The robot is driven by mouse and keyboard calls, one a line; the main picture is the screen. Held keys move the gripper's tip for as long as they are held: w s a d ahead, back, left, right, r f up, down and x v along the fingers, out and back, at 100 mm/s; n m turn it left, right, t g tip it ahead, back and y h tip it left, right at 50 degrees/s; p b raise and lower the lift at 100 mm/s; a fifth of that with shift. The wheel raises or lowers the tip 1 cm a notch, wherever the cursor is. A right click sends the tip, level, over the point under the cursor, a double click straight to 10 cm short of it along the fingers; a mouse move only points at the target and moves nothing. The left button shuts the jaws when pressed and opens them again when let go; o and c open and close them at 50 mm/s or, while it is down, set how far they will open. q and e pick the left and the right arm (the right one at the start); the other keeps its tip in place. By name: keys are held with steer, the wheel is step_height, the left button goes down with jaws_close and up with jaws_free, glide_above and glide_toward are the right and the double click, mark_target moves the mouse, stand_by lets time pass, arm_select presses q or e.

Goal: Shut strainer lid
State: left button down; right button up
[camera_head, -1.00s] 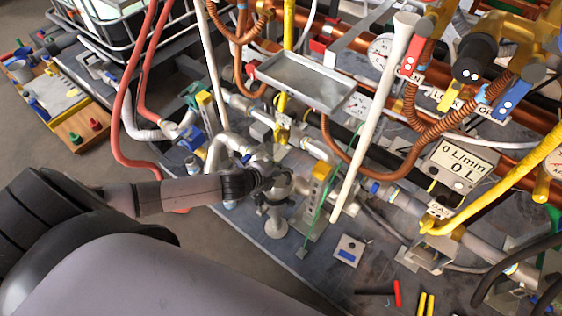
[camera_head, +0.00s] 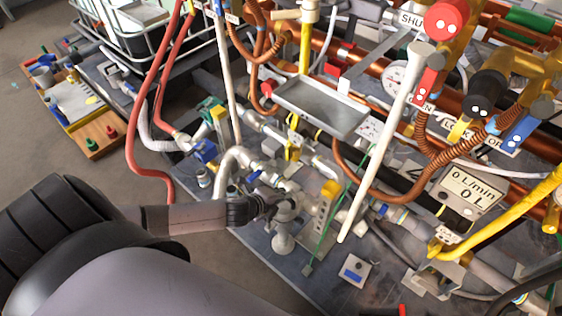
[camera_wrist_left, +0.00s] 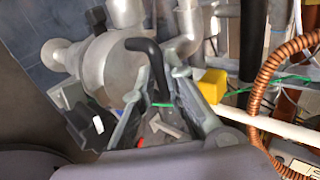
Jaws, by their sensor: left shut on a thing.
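The strainer is a silver metal body (camera_head: 283,238) on the grey bench in the head view, below my left gripper (camera_head: 286,206), which partly covers it. In the left wrist view, its round silver body (camera_wrist_left: 106,66) fills the upper left. A black bent handle (camera_wrist_left: 146,48) stands between the two fingertips of my left gripper (camera_wrist_left: 158,82). The fingers are closed around this handle, which I take to be on the lid. How far the lid is open is hidden by the fingers. My right gripper is not in view.
A green rod (camera_head: 328,224) and a yellow-topped block (camera_head: 331,188) stand just right of my left gripper. A white pipe (camera_head: 380,145) slants close by. A small grey box (camera_head: 355,270) lies on the bench. A metal tray (camera_head: 320,105) sits behind.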

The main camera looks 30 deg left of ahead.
arm_select(q)
steer(key=c, duration=1.6)
jaws_free()
steer(key=shift+w+f, duration=0.1)
steer(key=shift+c, duration=0.2)
steer(key=shift+s+r, duration=0.2)
steer(key=shift+s, duration=0.15)
steer(key=v, duration=0.5)
steer(key=shift+s+a+r, duration=0.1)
steer(key=shift+s+r, duration=0.15)
steer(key=shift+r, duration=0.1)
steer(key=shift+s+r, duration=0.45)
steer(key=shift+r, duration=0.1)
